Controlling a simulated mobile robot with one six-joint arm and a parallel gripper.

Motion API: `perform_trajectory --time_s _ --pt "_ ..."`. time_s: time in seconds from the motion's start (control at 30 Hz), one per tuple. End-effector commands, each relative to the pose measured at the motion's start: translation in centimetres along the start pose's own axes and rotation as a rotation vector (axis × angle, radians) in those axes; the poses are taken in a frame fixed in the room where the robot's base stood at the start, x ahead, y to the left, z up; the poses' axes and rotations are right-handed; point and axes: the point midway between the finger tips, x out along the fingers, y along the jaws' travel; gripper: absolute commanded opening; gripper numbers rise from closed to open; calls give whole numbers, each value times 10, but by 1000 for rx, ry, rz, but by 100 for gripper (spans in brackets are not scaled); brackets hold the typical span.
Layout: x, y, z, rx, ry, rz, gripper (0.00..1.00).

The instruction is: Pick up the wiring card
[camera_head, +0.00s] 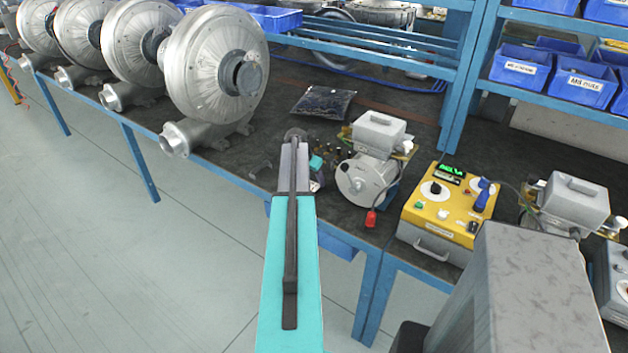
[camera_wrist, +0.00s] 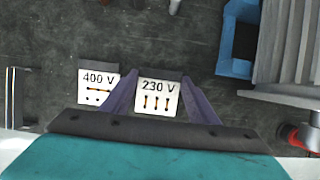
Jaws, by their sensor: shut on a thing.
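A white wiring card marked "230 V" (camera_wrist: 157,97) with three upright bars shows between my gripper's fingers in the wrist view. My gripper (camera_wrist: 159,91) is shut on this card, one grey-purple finger at each side. A second white card marked "400 V" (camera_wrist: 98,88), with a sideways bar and dots, lies just to the left, outside the fingers. In the head view my teal arm reaches over the bench edge and hides the fingers and both cards. I cannot tell whether the held card is clear of the bench top.
A yellow test box (camera_head: 445,214) is further right. Several large silver blowers (camera_head: 215,70) line the left. A bag of dark parts (camera_head: 323,102) lies behind on the dark bench top.

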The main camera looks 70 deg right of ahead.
Motion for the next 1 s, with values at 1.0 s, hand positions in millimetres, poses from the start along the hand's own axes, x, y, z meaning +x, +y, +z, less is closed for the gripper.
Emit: perform_trajectory --time_s 1.0 --pt "-65 -28 -70 0 0 0 33"
